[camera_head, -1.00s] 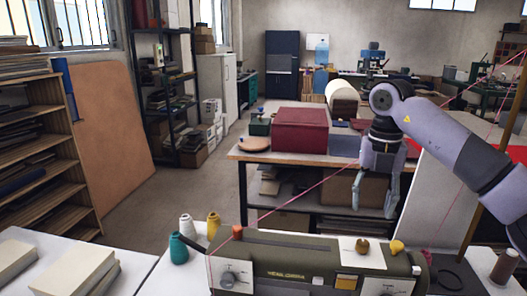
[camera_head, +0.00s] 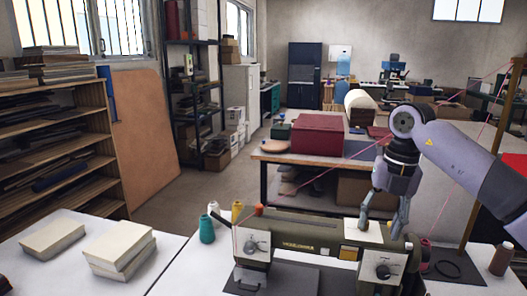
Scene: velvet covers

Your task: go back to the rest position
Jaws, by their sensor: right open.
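My right gripper (camera_head: 382,228) hangs from my lilac arm, which comes in from the right. Its two fingers point down, spread apart with nothing between them. In the picture the fingertips overlap the right part of a green sewing machine (camera_head: 305,232); I cannot tell for sure whether they touch it, but they seem to be on the near side. My left gripper is not in view.
Shelves (camera_head: 65,150) stand at the left. A dark red box (camera_head: 318,134) sits on a farther table. Floor between is clear.

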